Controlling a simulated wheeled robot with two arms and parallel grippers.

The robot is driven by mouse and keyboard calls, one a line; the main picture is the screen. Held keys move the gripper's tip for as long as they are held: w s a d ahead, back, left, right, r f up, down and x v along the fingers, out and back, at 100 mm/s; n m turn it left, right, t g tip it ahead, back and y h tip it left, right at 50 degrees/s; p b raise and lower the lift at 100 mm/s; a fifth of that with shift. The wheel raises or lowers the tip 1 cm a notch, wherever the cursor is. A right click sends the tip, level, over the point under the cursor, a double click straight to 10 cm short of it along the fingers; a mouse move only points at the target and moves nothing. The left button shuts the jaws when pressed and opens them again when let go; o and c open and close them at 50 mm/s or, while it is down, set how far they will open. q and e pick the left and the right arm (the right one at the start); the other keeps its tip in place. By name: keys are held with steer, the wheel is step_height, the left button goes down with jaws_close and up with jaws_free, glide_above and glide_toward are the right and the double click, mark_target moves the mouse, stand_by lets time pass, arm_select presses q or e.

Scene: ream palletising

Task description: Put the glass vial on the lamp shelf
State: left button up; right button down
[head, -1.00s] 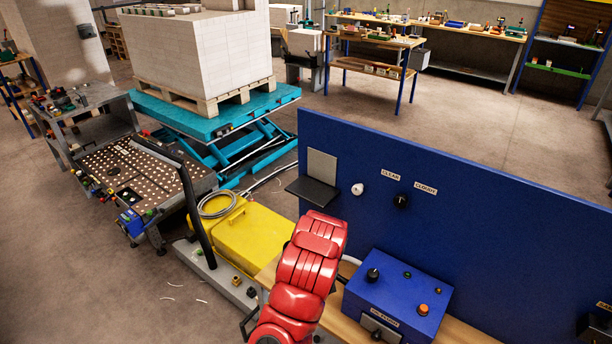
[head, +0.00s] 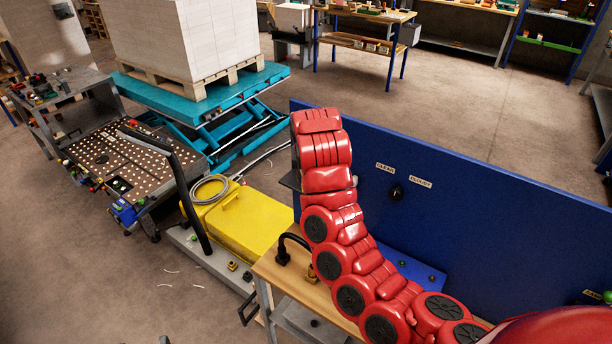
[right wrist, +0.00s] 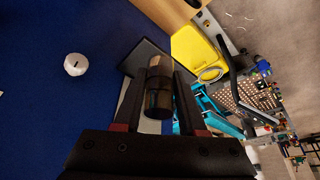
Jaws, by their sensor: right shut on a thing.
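The glass vial (right wrist: 158,98), dark with a paler cap end, is held between the two fingers of my right gripper (right wrist: 158,88) in the right wrist view. The dark lamp shelf (right wrist: 143,52) shows just beyond the vial, overlapping it in that view; I cannot tell whether they touch. In the head view only a small edge of the shelf (head: 289,181) shows beside my red right arm. That arm hides the right gripper and the vial there.
The shelf is on a blue panel (head: 460,205) with a black knob (head: 395,192).

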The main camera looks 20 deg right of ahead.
steer(key=shift+w+d+r, duration=0.1)
steer(key=shift+w+d, duration=0.05)
steer(key=shift+w, duration=0.95)
steer(key=w+p, duration=0.1)
steer(key=w, duration=0.1)
steer(key=w+d+p, duration=0.1)
steer(key=shift+w, duration=0.4)
steer(key=shift+w+d+f+p, duration=0.2)
steer(key=shift+w+f+p, duration=0.05)
steer(key=shift+w+p, duration=0.4)
step_height(320, 180, down, 3)
steer(key=p, duration=0.3)
steer(key=shift+f, duration=0.15)
steer(key=shift+f+b, duration=0.3)
steer(key=shift+f, duration=0.05)
steer(key=shift+c, duration=2.4)
jaws_free()
